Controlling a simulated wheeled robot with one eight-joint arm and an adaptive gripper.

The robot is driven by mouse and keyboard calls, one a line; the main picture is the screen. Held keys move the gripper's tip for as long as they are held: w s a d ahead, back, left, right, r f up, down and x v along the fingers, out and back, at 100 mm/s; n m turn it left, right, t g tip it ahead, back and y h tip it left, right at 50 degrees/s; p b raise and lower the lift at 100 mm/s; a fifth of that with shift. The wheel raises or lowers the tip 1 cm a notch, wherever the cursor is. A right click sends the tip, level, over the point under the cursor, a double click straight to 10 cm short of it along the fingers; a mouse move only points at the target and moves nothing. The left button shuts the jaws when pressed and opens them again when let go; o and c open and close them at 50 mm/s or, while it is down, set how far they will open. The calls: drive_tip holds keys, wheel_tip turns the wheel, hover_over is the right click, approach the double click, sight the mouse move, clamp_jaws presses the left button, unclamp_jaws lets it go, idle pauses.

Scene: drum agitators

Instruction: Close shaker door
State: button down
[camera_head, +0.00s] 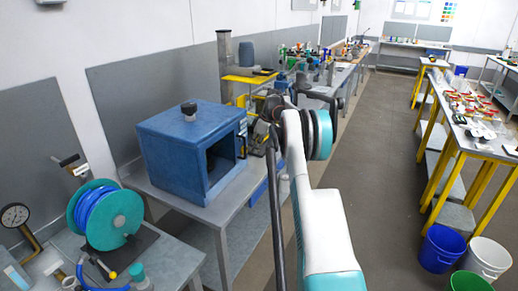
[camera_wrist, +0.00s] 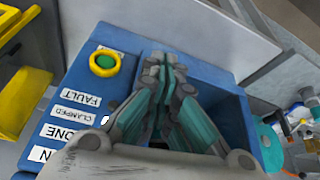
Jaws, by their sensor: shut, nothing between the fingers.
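The blue shaker (camera_head: 175,150) is a box on the grey bench, with a dark knob on top. Its front opening (camera_head: 222,155) is uncovered and dark inside. A blue panel (camera_head: 258,190) shows low at the bench's front edge; I cannot tell whether it is the door. The wrist view shows the shaker's control face (camera_wrist: 85,95), with a green button in a yellow ring (camera_wrist: 104,62) and labels including FAULT and CLAMPED. My gripper (camera_wrist: 165,62) is shut and empty in front of the shaker, between the button and the recess (camera_wrist: 232,110). Whether it touches is unclear.
A hose reel (camera_head: 108,215) and a gauge (camera_head: 15,215) stand left of the shaker. A yellow stand (camera_head: 248,78) is behind it. The aisle floor (camera_head: 375,150) is clear. Buckets (camera_head: 440,248) stand by the right-hand table.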

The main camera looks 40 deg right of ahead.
drive_tip(key=shift+w+n, duration=0.3)
drive_tip(key=shift+w, duration=0.3)
idle(0.3)
